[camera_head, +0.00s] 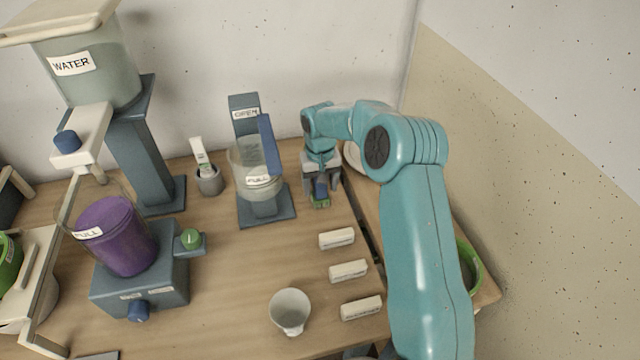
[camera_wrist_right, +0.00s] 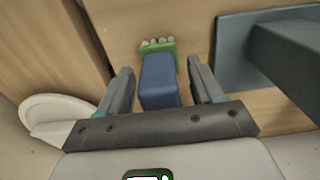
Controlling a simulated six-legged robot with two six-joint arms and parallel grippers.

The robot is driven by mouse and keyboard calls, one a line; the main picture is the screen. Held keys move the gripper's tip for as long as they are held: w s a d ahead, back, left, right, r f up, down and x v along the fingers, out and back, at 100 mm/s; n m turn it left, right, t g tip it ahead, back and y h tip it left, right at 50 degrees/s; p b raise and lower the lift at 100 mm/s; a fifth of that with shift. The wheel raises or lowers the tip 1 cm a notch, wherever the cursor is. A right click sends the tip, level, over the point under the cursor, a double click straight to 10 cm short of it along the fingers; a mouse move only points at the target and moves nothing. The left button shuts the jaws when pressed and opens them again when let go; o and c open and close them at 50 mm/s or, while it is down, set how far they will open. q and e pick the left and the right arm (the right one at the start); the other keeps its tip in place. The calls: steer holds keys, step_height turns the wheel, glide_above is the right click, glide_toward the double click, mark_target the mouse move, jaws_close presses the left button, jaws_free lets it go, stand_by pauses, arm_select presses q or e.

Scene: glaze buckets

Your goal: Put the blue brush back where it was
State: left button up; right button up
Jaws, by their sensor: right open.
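The blue brush (camera_head: 321,188) is at the back of the table, right of the clear jug stand. In the right wrist view its blue block (camera_wrist_right: 159,82) lies between the fingers, with a green part (camera_wrist_right: 158,47) carrying pale tufts or pegs at its far end. I cannot tell whether the green part belongs to the brush or holds it. My right gripper (camera_head: 320,184) is open around the blue part; in the right wrist view its fingers (camera_wrist_right: 160,70) stand on both sides with gaps. My left gripper is not in view.
The jug stand (camera_head: 268,217) marked OPEN is close on the left. A grey cup (camera_head: 209,181) holds a pale tool. Three white blocks (camera_head: 337,238) lie in front, beside a white cup (camera_head: 290,309). A pale dish (camera_head: 353,156) is behind my right arm. A purple bucket (camera_head: 122,245) stands left.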

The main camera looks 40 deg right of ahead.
step_height(320, 180, up, 12)
steer(key=shift+r, duration=0.1)
steer(key=shift+w, duration=0.1)
stand_by(0.4)
